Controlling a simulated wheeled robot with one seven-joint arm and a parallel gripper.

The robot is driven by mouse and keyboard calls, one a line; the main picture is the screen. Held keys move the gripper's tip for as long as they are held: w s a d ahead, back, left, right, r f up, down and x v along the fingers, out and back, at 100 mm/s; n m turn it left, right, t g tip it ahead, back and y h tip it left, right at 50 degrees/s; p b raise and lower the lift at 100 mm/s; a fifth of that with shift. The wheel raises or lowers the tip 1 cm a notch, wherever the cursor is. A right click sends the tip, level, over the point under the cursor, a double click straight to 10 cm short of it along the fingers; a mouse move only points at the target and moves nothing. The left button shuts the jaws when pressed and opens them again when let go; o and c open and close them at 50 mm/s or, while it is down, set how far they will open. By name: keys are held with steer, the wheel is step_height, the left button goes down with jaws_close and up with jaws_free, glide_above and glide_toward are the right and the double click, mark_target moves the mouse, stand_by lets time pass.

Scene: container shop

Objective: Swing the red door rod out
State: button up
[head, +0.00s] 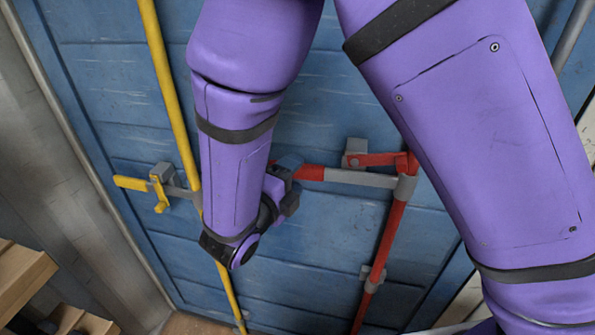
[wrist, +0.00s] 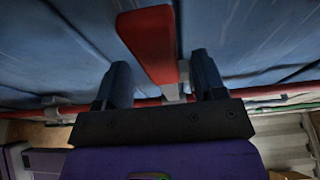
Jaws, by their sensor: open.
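The red door rod (head: 388,240) runs up and down the blue container door at the right of the head view. Its lever handle (head: 360,178), grey with a red end, reaches left from the rod to my gripper (head: 289,177). A red catch (head: 375,160) sits on a grey bracket just above the lever. In the wrist view my gripper (wrist: 160,82) is open, with the lever's red end (wrist: 148,45) showing between its two fingers. The fingers look apart from the bar. In the head view my arm and wrist hide the fingertips.
A yellow rod (head: 230,290) with a yellow handle (head: 131,183) stands on the door to the left, close behind my forearm. The blue door (head: 110,90) fills the background.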

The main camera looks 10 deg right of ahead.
steer(key=shift+x, duration=0.95)
jaws_close()
steer(key=shift+s+a, duration=0.1)
steer(key=shift+s, duration=0.15)
